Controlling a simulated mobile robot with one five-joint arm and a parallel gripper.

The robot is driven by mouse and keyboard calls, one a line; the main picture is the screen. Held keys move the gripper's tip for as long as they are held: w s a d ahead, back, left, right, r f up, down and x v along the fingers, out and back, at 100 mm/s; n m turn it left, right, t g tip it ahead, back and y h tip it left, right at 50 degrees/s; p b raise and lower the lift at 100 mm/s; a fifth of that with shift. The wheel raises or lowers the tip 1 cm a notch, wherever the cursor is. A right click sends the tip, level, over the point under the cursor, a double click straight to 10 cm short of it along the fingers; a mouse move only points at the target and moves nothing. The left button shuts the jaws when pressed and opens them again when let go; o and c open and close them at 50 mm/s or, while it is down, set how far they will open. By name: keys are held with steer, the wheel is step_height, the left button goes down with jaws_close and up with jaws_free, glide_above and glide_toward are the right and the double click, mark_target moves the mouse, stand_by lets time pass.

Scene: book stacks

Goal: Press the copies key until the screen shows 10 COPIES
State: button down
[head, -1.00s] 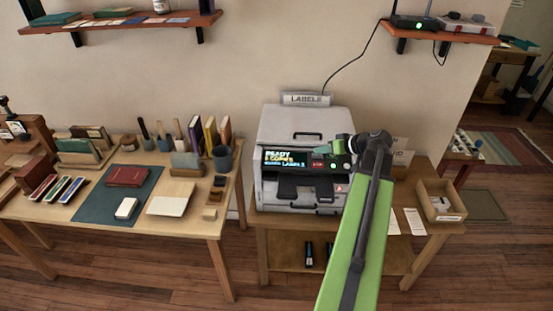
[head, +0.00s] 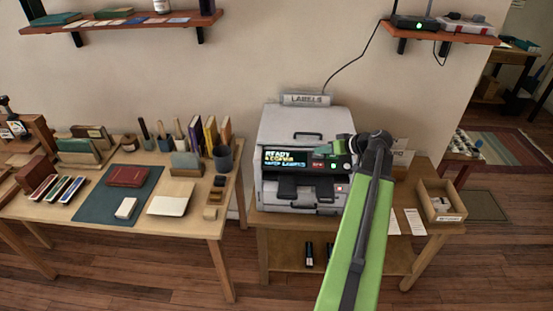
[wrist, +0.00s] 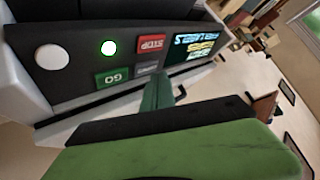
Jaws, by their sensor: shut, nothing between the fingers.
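The label printer (head: 290,125) stands on the low table with its dark panel facing me. Its lit screen (head: 285,157) reads READY, with a COPIES line below; the number is too blurred to read surely. In the wrist view the screen (wrist: 193,47) is upside down. A red STOP key (wrist: 151,44), a green GO key (wrist: 113,75) and a small grey key (wrist: 147,69), its lettering unclear, sit beside it. My gripper (head: 322,151) is shut and empty at the panel. In the wrist view its teal fingers (wrist: 157,92) reach the grey key's lower edge; contact is unclear.
The panel also has a glowing white light (wrist: 109,47) and a round white knob (wrist: 52,56). A box (head: 440,200) and paper slips (head: 414,221) lie right of the printer. A crowded desk (head: 190,225) stands to the left. Floor in front is clear.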

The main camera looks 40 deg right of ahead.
steer(key=shift+f, duration=0.1)
steer(key=shift+w+d+f+b, duration=0.1)
steer(key=shift+w+f+b, duration=0.05)
steer(key=shift+f+b, duration=0.2)
steer(key=shift+f, duration=0.15)
stand_by(0.6)
steer(key=shift+r+p, duration=0.4)
steer(key=shift+r, duration=0.25)
step_height(320, 180, up, 6)
steer(key=s+a+p, duration=0.1)
steer(key=p, duration=0.4)
steer(key=shift+s+a+f+p, duration=0.15)
steer(key=shift+s+a+p, duration=0.05)
steer(key=shift+s+p, duration=0.15)
steer(key=shift+w, duration=0.15)
